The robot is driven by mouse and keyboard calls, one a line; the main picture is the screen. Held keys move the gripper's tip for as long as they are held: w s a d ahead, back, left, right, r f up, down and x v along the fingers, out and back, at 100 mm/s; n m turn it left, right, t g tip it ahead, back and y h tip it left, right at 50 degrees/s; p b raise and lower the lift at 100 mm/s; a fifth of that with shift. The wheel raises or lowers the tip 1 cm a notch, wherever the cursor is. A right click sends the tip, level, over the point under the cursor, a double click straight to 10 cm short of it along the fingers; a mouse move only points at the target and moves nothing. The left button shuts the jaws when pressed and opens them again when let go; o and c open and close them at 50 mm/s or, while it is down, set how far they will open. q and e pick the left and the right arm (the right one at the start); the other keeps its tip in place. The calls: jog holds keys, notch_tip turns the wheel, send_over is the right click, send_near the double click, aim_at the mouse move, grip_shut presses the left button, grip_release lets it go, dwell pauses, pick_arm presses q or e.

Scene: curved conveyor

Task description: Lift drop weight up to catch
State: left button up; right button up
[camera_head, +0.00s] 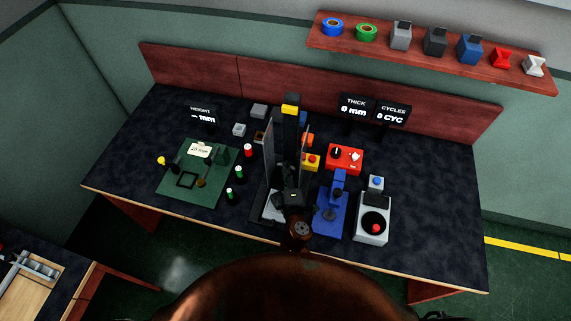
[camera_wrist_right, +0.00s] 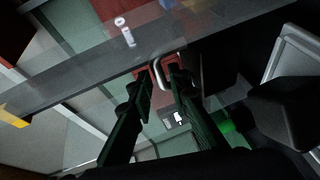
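The drop tower (camera_head: 291,125) stands upright in the middle of the bench, dark with a yellow block at its top. My right gripper (camera_head: 293,199) is low in front of the tower, and my arm hides part of it. In the right wrist view, the two dark fingers (camera_wrist_right: 160,76) stand apart with a bent silver handle (camera_wrist_right: 158,66) between their tips. I cannot tell if either finger touches the handle. The drop weight itself is not clearly seen; the gripper and tower cover that area. My left gripper is not in view.
A green mat (camera_head: 170,196) with a small frame lies left of the tower. A blue press (camera_head: 332,210), a red box (camera_head: 345,159) and a grey box with a round dial (camera_head: 373,223) stand close on the right. Small red and green bottles stand close on the left.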

jog(key=shift+w+a+f, duration=0.15)
jog(key=shift+w, duration=0.95)
jog(key=shift+w+f, duration=0.1)
jog(key=shift+w, duration=0.25)
jog(key=c, duration=0.3)
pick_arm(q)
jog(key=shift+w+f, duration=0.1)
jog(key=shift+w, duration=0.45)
pick_arm(e)
grip_shut()
